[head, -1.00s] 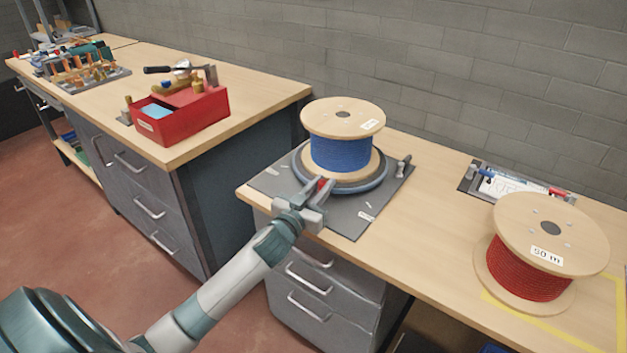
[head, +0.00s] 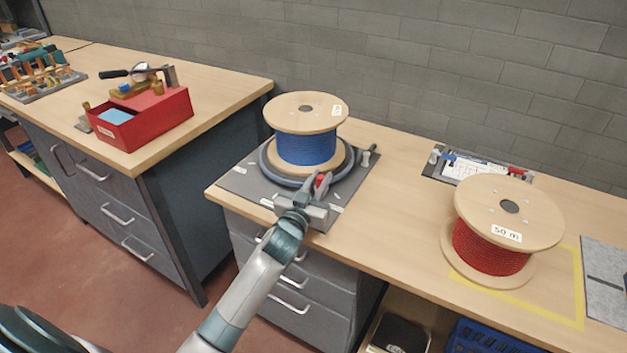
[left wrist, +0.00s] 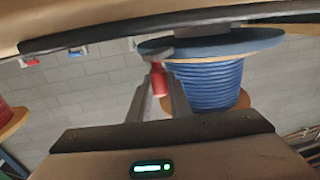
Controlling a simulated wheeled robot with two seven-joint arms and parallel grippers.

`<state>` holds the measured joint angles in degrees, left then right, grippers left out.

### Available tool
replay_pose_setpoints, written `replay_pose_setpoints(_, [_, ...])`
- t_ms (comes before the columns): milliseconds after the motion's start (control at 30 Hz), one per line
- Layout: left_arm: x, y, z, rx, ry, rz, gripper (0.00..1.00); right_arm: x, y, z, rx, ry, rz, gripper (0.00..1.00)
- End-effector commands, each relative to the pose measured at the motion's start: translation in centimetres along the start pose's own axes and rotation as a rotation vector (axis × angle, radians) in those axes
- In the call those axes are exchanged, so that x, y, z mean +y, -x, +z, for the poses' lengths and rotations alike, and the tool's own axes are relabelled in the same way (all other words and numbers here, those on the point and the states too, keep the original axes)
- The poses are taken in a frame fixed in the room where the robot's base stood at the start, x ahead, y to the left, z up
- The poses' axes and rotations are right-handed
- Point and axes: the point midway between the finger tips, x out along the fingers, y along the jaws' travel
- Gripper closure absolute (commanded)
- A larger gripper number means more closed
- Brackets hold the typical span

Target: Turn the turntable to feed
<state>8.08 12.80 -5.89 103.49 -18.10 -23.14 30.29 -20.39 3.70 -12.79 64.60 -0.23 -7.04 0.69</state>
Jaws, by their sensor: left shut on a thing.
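The turntable (head: 270,170) is a round grey-blue disc on a dark plate (head: 240,182) with white marks. A wooden spool of blue cable (head: 306,148) stands upright on it. A red knob (head: 320,181) sits at the turntable's front-right rim. My left gripper (head: 318,190) is shut on this knob, reaching in from the front. In the left wrist view, the red knob (left wrist: 158,80) is between the two fingers, and the blue cable (left wrist: 207,84) is just beside them. My right gripper is not in view.
A grey peg (head: 367,156) stands at the plate's right corner. A spool of red cable (head: 490,248) stands to the right in a yellow outline, with a clipboard-like board (head: 470,170) behind it. A red toolbox (head: 145,120) is on the left bench. Bench top between the spools is clear.

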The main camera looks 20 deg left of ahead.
Motion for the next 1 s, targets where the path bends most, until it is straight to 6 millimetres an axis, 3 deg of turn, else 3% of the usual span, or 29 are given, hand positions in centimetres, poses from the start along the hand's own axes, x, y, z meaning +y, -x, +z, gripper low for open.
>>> replay_pose_setpoints(633, [0.7, -0.4, -0.1, 0.002, 0.001, 0.003, 1.00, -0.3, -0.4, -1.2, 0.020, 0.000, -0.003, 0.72])
replay_pose_setpoints(667, [0.7, -0.4, -0.1, 0.002, 0.001, 0.003, 0.75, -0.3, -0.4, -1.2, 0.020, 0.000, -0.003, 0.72])
replay_pose_setpoints(700, [0.7, -0.4, -0.1, 0.002, 0.001, 0.003, 0.66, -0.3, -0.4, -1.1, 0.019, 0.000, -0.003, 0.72])
replay_pose_setpoints(1000, [0.6, -0.4, 0.0, 0.001, 0.000, 0.001, 0.63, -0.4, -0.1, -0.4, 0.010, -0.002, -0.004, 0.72])
